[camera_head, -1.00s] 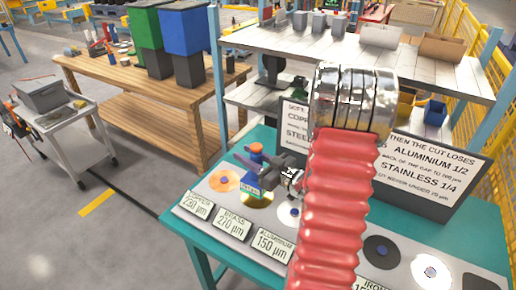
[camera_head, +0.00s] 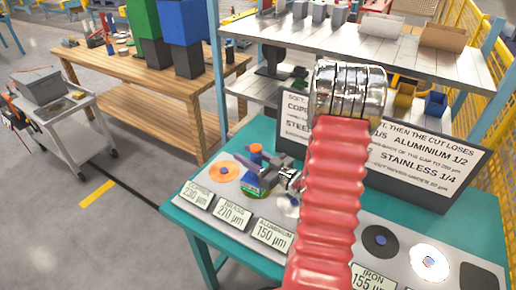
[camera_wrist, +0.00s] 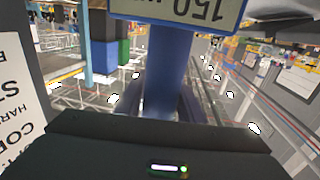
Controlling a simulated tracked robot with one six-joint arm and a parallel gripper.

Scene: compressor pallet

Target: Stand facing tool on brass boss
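The facing tool (camera_head: 256,178) has a blue body, an orange top and a small green-blue label. It looks roughly upright over the brass position, behind the brass plaque (camera_head: 232,212). It hides nearly all of the brass boss, so I cannot tell whether its base touches. My gripper (camera_head: 272,168) reaches in from the right and is shut on the tool. In the wrist view, which is upside down, the blue tool body (camera_wrist: 168,75) stands between my dark fingers.
The copper disc (camera_head: 225,172) is left of the tool. The aluminium plaque (camera_head: 272,234) is to its right. A dark disc (camera_head: 381,241) and a bright disc (camera_head: 430,259) lie further right. A lettered board (camera_head: 425,165) stands behind on the teal table (camera_head: 190,215).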

